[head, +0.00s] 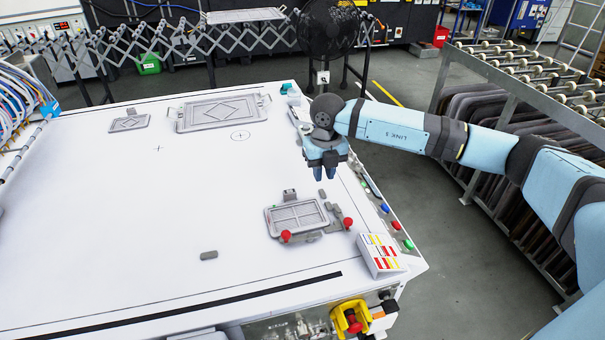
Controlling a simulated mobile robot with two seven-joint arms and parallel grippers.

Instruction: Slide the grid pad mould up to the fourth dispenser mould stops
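A grey mould with a grid of raised ribs (297,217), which looks like the grid pad mould, lies flat on the white table (130,220) at right of centre. Grey stop-like blocks stand by it, one at its back edge (290,195). Two red knobs (286,236) sit at its front and right (348,223). My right gripper (325,174) hangs fingers down above the table, behind and right of this mould, apart from it and empty. Its finger gap is too small to judge. My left gripper is out of view. I cannot tell which dispenser is the fourth.
A large diamond-pattern mould (220,111) and a small one (129,124) lie at the back. A loose grey block (209,255) lies in front. Cables (25,100) crowd the left edge. The table's middle is clear.

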